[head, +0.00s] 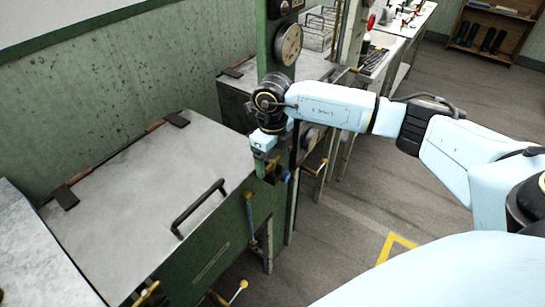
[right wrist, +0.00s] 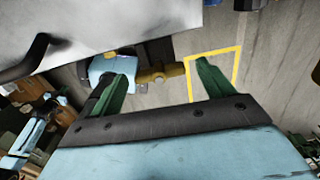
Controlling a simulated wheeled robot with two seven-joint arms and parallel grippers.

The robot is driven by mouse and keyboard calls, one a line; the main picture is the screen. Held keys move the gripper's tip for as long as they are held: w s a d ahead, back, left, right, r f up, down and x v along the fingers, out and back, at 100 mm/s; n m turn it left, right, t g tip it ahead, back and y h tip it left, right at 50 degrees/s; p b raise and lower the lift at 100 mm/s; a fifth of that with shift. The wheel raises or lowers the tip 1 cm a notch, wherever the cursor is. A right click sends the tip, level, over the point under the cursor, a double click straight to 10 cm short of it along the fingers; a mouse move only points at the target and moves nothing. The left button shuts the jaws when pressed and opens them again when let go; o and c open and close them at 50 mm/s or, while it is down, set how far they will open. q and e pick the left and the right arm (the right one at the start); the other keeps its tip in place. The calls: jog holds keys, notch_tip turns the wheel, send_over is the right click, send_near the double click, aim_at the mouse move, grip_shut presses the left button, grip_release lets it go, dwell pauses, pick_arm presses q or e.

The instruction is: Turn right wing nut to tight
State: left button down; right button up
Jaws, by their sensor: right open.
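My right gripper (head: 266,168) is at the front right corner of the near basin's metal lid (head: 130,190). Its green fingers are apart in the right wrist view (right wrist: 165,80). A brass-coloured piece (right wrist: 168,73) shows between the fingers there, seemingly clear of both. It may be the right wing nut, but its wings and angle cannot be made out. In the head view my gripper and wrist hide that spot. Another brass fitting (head: 147,291), possibly the other wing nut, is at the basin's front lower left. My left gripper is not in view.
A black lid handle (head: 197,207) stands up left of my right gripper. A green post with a round gauge (head: 288,44) rises just behind my wrist. A brass-ended lever (head: 249,205) hangs on the green front below. The floor to the right is open, with a yellow marking (head: 397,243).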

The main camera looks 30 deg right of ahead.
aim_at(272, 160)
notch_tip(272, 160, up, 13)
jog(key=shift+r+b, duration=0.2)
jog(key=shift+b, duration=0.1)
dwell(0.6)
